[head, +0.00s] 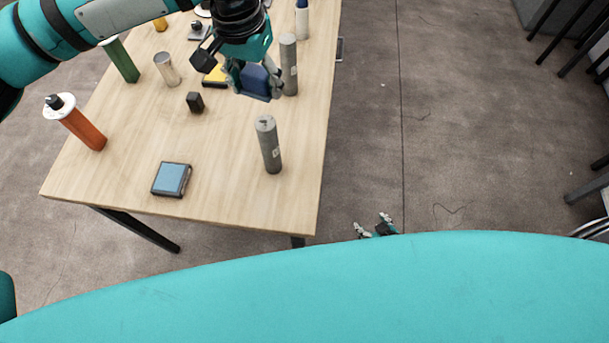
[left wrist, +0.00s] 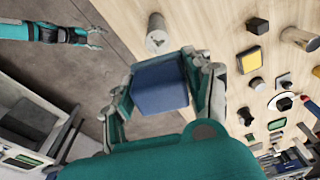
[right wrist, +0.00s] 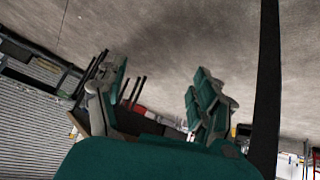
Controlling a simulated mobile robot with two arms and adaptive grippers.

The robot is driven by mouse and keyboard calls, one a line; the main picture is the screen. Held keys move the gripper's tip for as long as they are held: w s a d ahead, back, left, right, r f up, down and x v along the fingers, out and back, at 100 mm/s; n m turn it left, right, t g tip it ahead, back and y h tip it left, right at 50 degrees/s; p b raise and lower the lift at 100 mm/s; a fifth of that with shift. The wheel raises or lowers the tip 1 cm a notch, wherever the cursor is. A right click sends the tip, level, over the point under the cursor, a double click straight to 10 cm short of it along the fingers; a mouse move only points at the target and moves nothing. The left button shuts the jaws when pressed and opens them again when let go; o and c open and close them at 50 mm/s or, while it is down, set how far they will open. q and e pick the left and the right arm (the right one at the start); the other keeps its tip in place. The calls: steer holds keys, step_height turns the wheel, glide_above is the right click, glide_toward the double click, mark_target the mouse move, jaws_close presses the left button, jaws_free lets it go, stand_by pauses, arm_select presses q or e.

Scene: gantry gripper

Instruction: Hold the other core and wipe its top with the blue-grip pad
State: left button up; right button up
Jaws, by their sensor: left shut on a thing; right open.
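My left gripper (head: 256,88) is shut on a blue block, the blue-grip pad (head: 255,80), held above the table. The pad (left wrist: 160,87) sits between both fingers in the left wrist view; its underside is hidden. One grey speckled core (head: 270,148) stands upright near the table's front right, in front of the pad and apart from it. A second grey core (head: 289,66) stands farther back, just right of the left gripper. A core top (left wrist: 157,40) shows beyond the pad in the left wrist view. My right gripper (head: 375,226) is open and empty, off the table's right side.
The wooden table (head: 225,185) also carries a blue-topped square block (head: 171,179), an orange cylinder (head: 82,127), a small black block (head: 195,102), a metal cylinder (head: 167,70), a yellow-and-black pad (head: 215,77) and a green cylinder (head: 122,62). Bare tabletop surrounds the front core.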

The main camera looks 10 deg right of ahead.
steer(key=w+a+r+n+t+y, duration=0.1)
steer(key=w+a+r+t+y, duration=0.15)
steer(key=w+r, duration=0.65)
steer(key=w+a+r+n+t+y, duration=0.1)
steer(key=w+r+t, duration=0.3)
steer(key=r, duration=0.8)
steer(key=y, duration=0.5)
glide_toward(275, 151)
steer(key=shift+t, duration=0.35)
steer(key=x, duration=1.2)
steer(key=shift+f, duration=0.25)
jaws_close()
